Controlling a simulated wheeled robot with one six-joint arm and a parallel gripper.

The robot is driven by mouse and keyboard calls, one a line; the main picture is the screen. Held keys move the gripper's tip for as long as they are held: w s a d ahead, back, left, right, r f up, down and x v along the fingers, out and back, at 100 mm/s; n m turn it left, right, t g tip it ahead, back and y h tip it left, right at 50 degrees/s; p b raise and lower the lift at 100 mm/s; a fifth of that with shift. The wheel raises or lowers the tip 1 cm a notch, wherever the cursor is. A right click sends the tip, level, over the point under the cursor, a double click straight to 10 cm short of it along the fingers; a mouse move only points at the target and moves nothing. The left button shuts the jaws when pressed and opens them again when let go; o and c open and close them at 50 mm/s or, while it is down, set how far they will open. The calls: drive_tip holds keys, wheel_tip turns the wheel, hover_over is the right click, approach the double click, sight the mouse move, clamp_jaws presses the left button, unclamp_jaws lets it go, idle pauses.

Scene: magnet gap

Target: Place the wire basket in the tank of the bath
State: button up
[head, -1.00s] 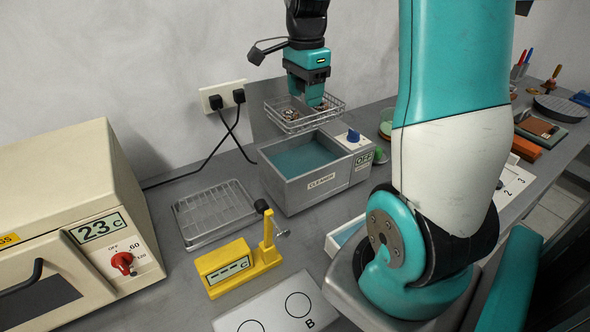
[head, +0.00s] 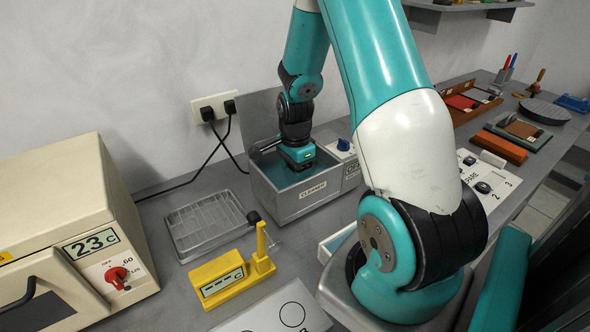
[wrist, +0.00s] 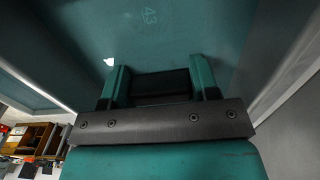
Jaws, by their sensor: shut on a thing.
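The bath (head: 290,208) is a grey box labelled CLEANER with a tank of blue-green liquid and a blue knob on its right part. My gripper (head: 300,163) points down low inside the tank. In the wrist view its two teal fingers (wrist: 161,70) are a wide gap apart, with the blue-green tank interior (wrist: 230,30) beyond and the tank walls on both sides.
An empty wire rack on a tray (head: 205,222) lies left of the bath. A yellow stand with a display (head: 222,284) is in front of it. A cream oven (head: 60,220) fills the left. A dark bar (head: 268,145) sticks out at the tank's back edge. Power cords run behind.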

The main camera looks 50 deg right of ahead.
drive_tip(key=shift+f, duration=0.15)
drive_tip(key=o, duration=1)
